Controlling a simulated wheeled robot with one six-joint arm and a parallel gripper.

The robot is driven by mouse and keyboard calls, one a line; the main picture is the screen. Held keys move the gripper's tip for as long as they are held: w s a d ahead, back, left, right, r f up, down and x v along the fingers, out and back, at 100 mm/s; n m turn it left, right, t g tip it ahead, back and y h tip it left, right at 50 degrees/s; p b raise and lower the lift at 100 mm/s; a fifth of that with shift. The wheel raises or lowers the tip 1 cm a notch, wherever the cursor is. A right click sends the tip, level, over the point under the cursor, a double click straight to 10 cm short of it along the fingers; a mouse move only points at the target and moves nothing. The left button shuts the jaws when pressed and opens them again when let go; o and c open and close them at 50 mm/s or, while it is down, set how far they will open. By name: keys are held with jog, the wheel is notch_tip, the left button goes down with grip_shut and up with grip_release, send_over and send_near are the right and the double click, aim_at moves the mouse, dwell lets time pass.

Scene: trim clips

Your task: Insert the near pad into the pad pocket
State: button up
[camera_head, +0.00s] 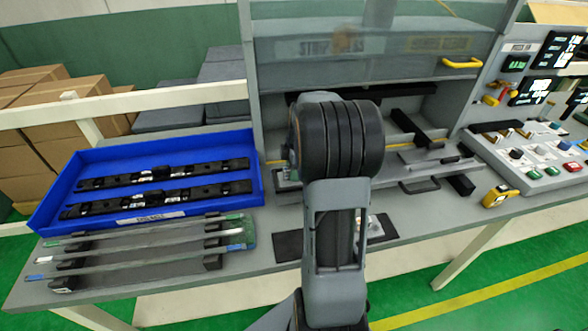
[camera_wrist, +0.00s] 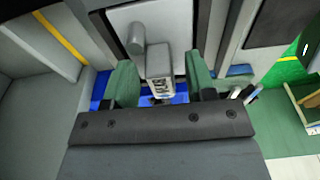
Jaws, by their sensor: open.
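My gripper (camera_wrist: 161,86) is open in the wrist view, with its two green fingers well apart. A pale grey block with a slotted lower end (camera_wrist: 160,70) shows in the gap between them; I cannot tell whether it touches either finger. In the head view my arm hides the gripper and part of the work area behind it. I cannot pick out the near pad or the pad pocket with certainty. A dark flat piece (camera_head: 289,246) lies on the bench left of my arm, and small pale parts (camera_head: 373,226) show on its right.
A blue tray (camera_head: 50,192) holds two black strips. A rack (camera_head: 62,284) with several long trims stands in front. Behind my arm is a grey fixture under a clear guard (camera_head: 365,50) with a yellow handle. A button panel (camera_head: 530,165) stands at right.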

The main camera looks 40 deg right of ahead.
notch_tip(320, 180, up, 11)
jog(key=d, duration=0.1)
jog(key=s+a+f+m+t, duration=0.1)
jog(key=s+a+m, duration=0.3)
jog(key=a, duration=0.3)
jog(key=s+a+f+m+t+h, duration=0.1)
jog(key=s+a+m, duration=0.3)
jog(key=a, duration=0.3)
jog(key=s+a+f+m+t, duration=0.1)
jog(key=s+a+m, duration=0.3)
jog(key=a, duration=0.3)
jog(key=shift+s+a+f+m, duration=0.15)
jog(key=shift+a+f+m, duration=0.2)
jog(key=shift+a+m, duration=0.05)
